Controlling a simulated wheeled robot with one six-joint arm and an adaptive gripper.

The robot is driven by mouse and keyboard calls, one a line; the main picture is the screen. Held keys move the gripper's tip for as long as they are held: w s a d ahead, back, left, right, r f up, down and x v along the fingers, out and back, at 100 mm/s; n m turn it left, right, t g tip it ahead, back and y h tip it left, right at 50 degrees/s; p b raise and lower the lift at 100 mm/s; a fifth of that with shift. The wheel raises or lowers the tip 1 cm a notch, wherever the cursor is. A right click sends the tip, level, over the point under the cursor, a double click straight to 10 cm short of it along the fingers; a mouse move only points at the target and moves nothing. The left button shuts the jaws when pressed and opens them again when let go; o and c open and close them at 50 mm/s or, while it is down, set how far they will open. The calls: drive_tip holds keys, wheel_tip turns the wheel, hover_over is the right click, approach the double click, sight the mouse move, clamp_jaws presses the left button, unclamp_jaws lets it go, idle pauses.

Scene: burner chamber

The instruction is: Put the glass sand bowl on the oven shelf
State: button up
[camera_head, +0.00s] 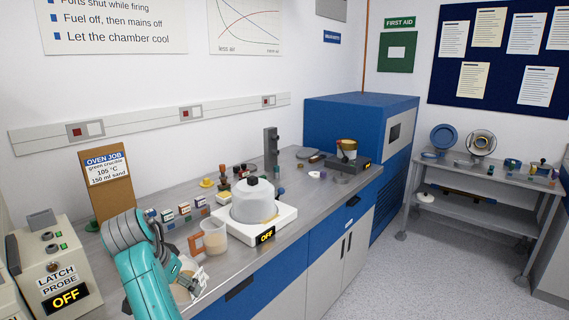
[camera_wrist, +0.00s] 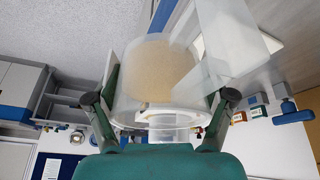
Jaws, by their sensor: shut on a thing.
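My teal arm reaches in at the lower left of the head view, with my gripper (camera_head: 188,282) low over the front edge of the bench. In the wrist view, my gripper (camera_wrist: 160,97) is shut on a clear glass vessel holding pale sand, which I take for the glass sand bowl (camera_wrist: 150,65). One finger is on each side of it. In the head view the bowl (camera_head: 180,292) is mostly hidden by my gripper. I cannot pick out the oven shelf for sure. A card headed "OVEN JOB" (camera_head: 107,172) stands at the bench's back left.
A domed white device (camera_head: 254,204) reads "OFF".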

drive_tip(key=w+d+f+n, duration=0.1)
drive_tip(key=d+f+n, duration=0.1)
drive_tip(key=d+f, duration=2)
drive_tip(key=s+d+f, duration=0.7)
drive_tip(key=d+f, duration=0.1)
drive_tip(key=d, duration=0.2)
drive_tip(key=s+d+f+n+y, duration=0.1)
drive_tip(key=s+d+f, duration=0.6)
drive_tip(key=d, duration=0.4)
drive_tip(key=shift+s+d+f+t, duration=0.15)
drive_tip(key=shift+s+f+t, duration=0.15)
drive_tip(key=shift+s+f, duration=0.1)
